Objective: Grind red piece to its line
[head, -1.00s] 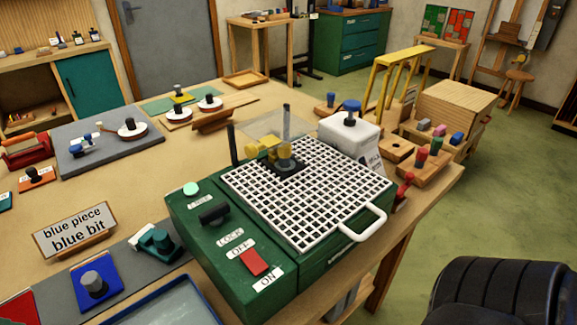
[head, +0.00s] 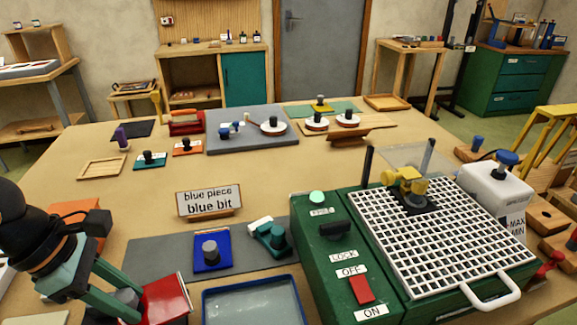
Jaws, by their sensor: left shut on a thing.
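My left gripper (head: 126,297) is at the lower left, its green fingers shut on the grey knob of the red piece (head: 168,297). The red piece is a flat red plate, tilted, at the left end of the grey mat (head: 150,262). I cannot tell whether it touches the mat, and its line cannot be made out. The green grinder (head: 322,262) stands to the right, with a white grid top (head: 455,250) and a grinding head with yellow parts (head: 408,180). Its red switch (head: 361,290) sits between the OFF and ON labels. My right gripper is not in view.
A blue piece (head: 225,261) with a grey knob, a teal tool (head: 272,236) and a blue-rimmed tray (head: 206,311) lie between my left gripper and the grinder. A sign (head: 209,200) reads "blue piece blue bit".

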